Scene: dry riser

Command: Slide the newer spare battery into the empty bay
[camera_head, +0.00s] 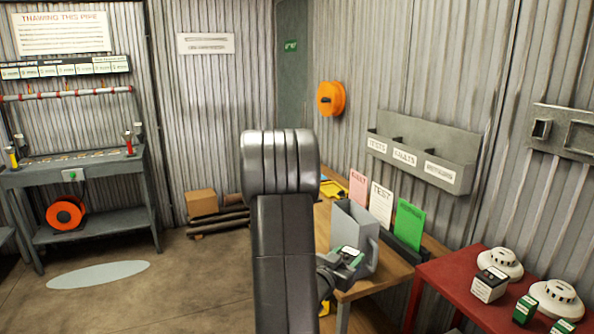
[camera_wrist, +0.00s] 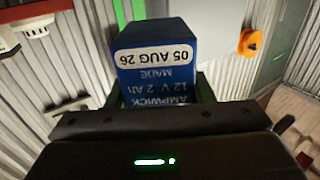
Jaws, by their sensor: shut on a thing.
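A blue battery (camera_wrist: 155,62) fills the middle of the wrist view. Its print appears upside down: "AMPWICK 12 V 2 Ah MADE", with "05 AUG 26" on a white band. My gripper (camera_wrist: 158,98) is shut on this battery, with green parts showing at both its sides. The dark gripper body hides the battery's near end. In the head view my arm blocks the middle, and neither the gripper nor the held battery can be made out. I cannot identify the empty bay for certain in either view.
A wooden bench (camera_head: 398,268) bears a grey open-topped case (camera_head: 352,226) and upright cards. A red table (camera_head: 450,290) holds white detectors (camera_head: 500,262) and small boxes. A grey wall rack (camera_head: 425,150) hangs above. A grey workbench (camera_head: 85,172) stands left; floor between is mostly clear.

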